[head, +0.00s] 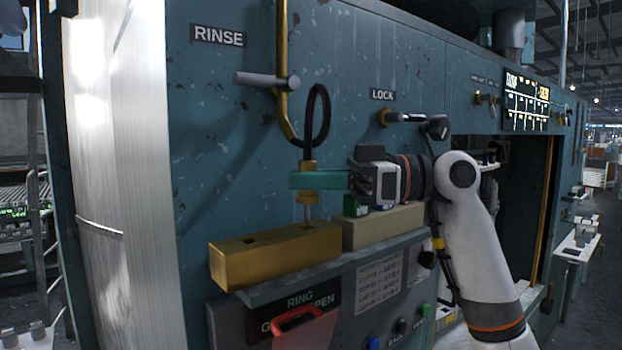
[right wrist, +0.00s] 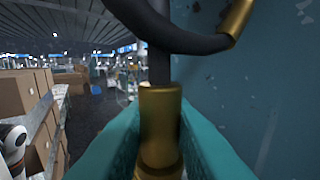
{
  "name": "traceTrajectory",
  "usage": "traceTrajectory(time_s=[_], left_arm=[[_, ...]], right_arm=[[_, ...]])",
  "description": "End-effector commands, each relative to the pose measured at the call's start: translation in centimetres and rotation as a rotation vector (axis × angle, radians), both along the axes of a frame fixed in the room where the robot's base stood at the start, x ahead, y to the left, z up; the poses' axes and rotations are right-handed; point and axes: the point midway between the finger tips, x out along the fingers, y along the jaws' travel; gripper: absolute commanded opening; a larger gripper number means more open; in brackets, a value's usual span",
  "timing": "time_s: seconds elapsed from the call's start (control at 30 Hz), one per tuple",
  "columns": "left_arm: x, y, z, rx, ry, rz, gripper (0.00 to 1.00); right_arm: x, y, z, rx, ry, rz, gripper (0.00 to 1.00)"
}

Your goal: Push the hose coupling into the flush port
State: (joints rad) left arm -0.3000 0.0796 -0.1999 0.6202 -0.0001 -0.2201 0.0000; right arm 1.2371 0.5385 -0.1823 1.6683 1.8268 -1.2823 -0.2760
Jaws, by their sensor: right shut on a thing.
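The hose coupling (head: 308,168) is a brass fitting with a black hose (head: 327,115) looping up from its top. It is upright, between the teal fingers of my right gripper (head: 303,180), which is shut on it. In the right wrist view the coupling (right wrist: 160,112) stands between both fingers. A thin metal tip (head: 309,212) points down from it to the top of a brass block (head: 270,259) with dark openings. I cannot tell whether the tip is inside an opening or just above it. No part is labelled as the flush port. My left gripper is out of view.
A beige block (head: 384,228) stands right of the brass block, under my gripper, with a green piece on it. Behind are the teal machine wall (head: 220,130), a RINSE lever (head: 265,80), a LOCK handle (head: 405,118) and a brass pipe (head: 283,60). Buttons and a red handle lie below.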

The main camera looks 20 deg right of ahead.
Motion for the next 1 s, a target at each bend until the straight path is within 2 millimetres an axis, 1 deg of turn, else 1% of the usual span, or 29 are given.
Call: traceTrajectory(time_s=[0.43,0.87,1.0], left_arm=[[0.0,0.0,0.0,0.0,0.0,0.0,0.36],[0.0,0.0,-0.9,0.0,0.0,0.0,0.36],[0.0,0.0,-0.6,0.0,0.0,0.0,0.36]], right_arm=[[0.0,0.0,-0.1,0.001,0.0,0.0,0.0],[0.0,0.0,-1.1,0.001,0.0,0.0,0.0],[0.0,0.0,-0.9,0.0,0.001,0.0,0.0]])
